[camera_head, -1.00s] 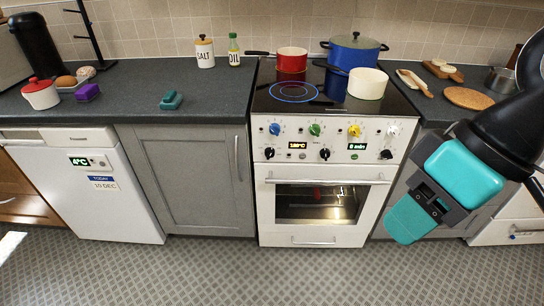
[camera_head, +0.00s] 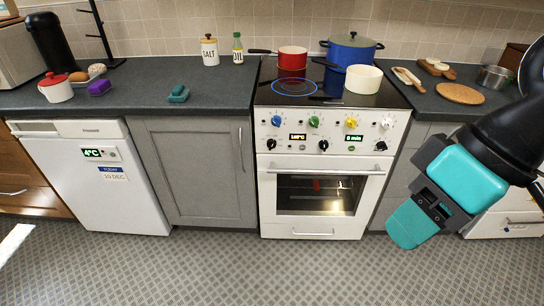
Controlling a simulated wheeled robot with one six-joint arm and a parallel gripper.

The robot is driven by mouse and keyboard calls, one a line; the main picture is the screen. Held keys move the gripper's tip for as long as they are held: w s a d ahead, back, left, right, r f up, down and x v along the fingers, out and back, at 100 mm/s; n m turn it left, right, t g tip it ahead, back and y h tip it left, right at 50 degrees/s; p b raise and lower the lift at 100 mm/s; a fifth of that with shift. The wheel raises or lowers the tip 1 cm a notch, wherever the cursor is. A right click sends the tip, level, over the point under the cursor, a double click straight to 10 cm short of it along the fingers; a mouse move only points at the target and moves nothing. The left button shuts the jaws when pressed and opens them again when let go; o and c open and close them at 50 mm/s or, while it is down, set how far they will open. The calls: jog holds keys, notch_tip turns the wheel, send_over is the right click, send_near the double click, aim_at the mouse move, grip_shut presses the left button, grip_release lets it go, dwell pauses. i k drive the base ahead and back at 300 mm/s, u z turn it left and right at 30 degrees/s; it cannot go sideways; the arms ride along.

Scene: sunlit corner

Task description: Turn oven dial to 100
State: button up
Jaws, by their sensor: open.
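The white oven (camera_head: 270,200) stands in the middle of the counter run. Its front panel has a row of coloured knobs: blue (camera_head: 276,121), green (camera_head: 314,121), yellow (camera_head: 351,123) and white (camera_head: 387,123). Below them are black dials, at left (camera_head: 271,144), middle (camera_head: 323,145) and right (camera_head: 380,146). A small orange-lit display (camera_head: 298,137) sits between the left and middle dials; its digits are too small to read surely. A green display (camera_head: 354,138) reads 8 min. My gripper (camera_head: 412,222), with teal pads, is open and empty at right, nearer than the oven and apart from it.
Red (camera_head: 292,60), blue (camera_head: 352,48) and cream (camera_head: 363,80) pots stand on the hob, where a blue ring (camera_head: 294,87) glows. A white fridge (camera_head: 95,185) stands at left. The patterned floor (camera_head: 200,270) before the oven is clear.

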aim_at(271, 143)
jog(key=k, duration=1.05)
jog(key=u, duration=0.6)
jog(key=i, duration=0.7)
jog(key=u, duration=0.5)
jog(key=i, duration=0.8)
jog(key=z, duration=0.85)
jog(key=i, duration=0.75)
jog(key=z, duration=0.8)
